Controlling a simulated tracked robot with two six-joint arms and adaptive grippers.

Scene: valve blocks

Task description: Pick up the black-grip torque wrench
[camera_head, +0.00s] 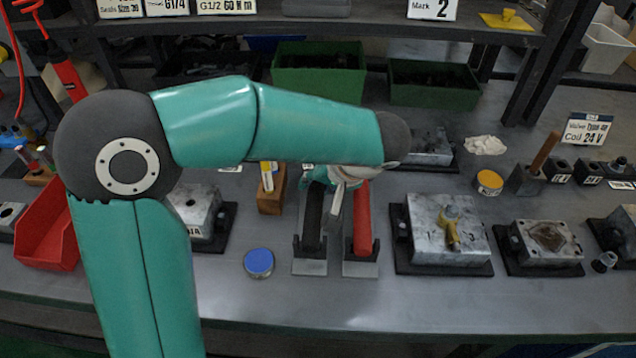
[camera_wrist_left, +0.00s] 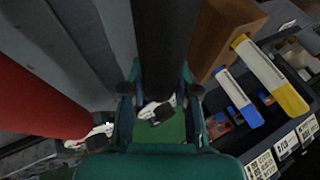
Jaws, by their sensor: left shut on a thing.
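The black-grip torque wrench (camera_head: 313,217) lies in a dark cradle on the bench in the head view, its grip toward the front. My left gripper (camera_head: 325,178) is at its far end, partly hidden by my teal forearm. In the left wrist view the black grip (camera_wrist_left: 161,40) runs between the two fingers of my left gripper (camera_wrist_left: 160,92), which is shut on it. The red-grip wrench (camera_head: 362,218) rests in the cradle just to the right; its red grip (camera_wrist_left: 35,100) fills the left of the wrist view. My right gripper is not in view.
A blue-topped round tin (camera_head: 258,262) stands left of the cradles. A wooden block with markers (camera_head: 270,200) is close to the gripper. A metal valve block (camera_head: 445,232) is to the right. Green bins (camera_head: 320,72) stand behind. The front bench strip is clear.

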